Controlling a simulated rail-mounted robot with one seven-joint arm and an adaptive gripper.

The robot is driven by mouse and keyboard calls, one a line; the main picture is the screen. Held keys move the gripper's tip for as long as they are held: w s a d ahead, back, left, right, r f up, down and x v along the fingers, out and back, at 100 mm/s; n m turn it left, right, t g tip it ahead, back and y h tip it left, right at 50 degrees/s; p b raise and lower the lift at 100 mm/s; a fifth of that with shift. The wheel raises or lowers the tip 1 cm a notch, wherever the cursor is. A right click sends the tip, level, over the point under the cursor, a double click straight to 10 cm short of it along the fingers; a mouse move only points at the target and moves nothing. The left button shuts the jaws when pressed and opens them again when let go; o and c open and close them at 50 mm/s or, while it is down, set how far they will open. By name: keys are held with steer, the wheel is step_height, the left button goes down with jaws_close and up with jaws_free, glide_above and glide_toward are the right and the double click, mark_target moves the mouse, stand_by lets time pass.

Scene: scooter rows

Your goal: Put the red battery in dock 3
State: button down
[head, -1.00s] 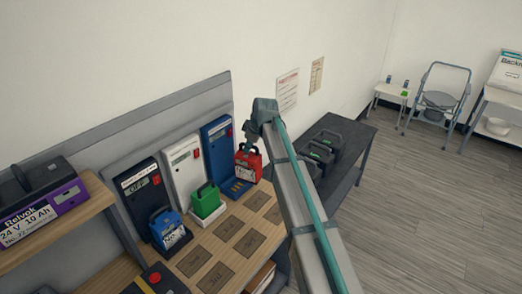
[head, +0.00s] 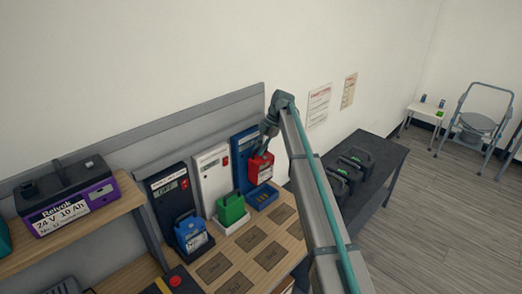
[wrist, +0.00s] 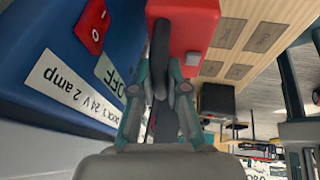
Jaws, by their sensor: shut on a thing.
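The red battery (head: 261,168) hangs by its dark handle from my gripper (head: 266,147), in front of the blue dock (head: 242,147) at the right end of the row. It looks slightly tilted and above that dock's blue tray (head: 263,196); I cannot tell whether it touches. In the wrist view my gripper (wrist: 160,88) is shut on the handle, with the red battery (wrist: 190,28) beyond.
A white dock (head: 211,172) with a green battery (head: 231,209) and a black dock (head: 168,195) with a blue battery (head: 191,234) stand to the left. Dark marked pads (head: 250,238) lie on the wooden bench. A dark table (head: 378,185) with black cases stands right.

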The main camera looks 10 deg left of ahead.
steer(key=shift+f, duration=0.1)
steer(key=shift+f+b, duration=0.55)
steer(key=shift+f, duration=2.75)
